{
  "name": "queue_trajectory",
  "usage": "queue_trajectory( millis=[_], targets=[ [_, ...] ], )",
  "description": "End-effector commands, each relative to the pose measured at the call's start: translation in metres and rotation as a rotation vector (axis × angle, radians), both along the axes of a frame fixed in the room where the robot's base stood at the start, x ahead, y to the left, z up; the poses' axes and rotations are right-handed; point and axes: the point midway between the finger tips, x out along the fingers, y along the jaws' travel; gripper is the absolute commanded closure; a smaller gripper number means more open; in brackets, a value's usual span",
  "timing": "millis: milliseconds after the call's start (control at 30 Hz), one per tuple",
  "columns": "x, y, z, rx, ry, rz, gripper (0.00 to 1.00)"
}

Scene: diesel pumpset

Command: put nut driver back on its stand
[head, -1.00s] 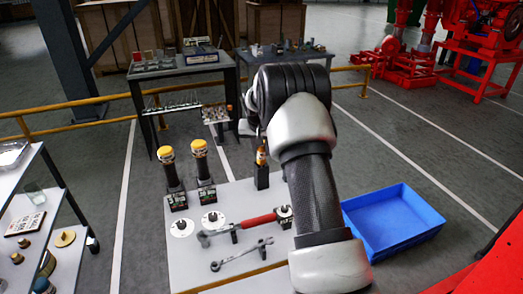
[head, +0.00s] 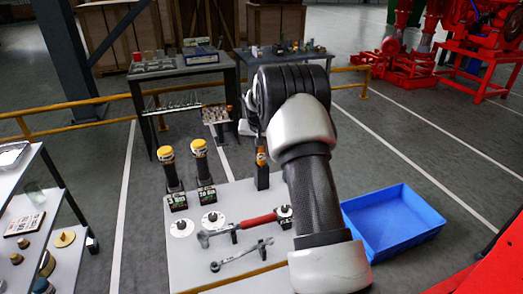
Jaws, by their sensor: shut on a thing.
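The nut driver (head: 261,158) shows as a small orange and yellow handle at the top of a dark upright stand (head: 262,178) on the white table. It looks upright, with its lower part hidden by the stand. My gripper (head: 261,147) is just above the stand, shut on the nut driver's top. The black and silver arm hides most of the gripper, and the fingertips are small and hard to make out.
On the white table (head: 235,200) are two yellow-capped tools (head: 200,160) in dark stands, a red-handled wrench (head: 255,221) and a grey wrench (head: 240,254) on supports. A blue crate (head: 393,222) is at right. Grey tables stand behind.

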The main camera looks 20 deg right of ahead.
Motion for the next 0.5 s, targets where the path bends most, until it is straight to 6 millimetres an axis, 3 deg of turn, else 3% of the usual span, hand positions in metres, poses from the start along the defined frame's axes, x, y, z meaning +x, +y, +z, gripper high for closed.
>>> queue_trajectory(
  millis=[500],
  targets=[
    [0.0002,0.0001,-0.0111,0.000,0.000,0.000,1.00]
  ],
)
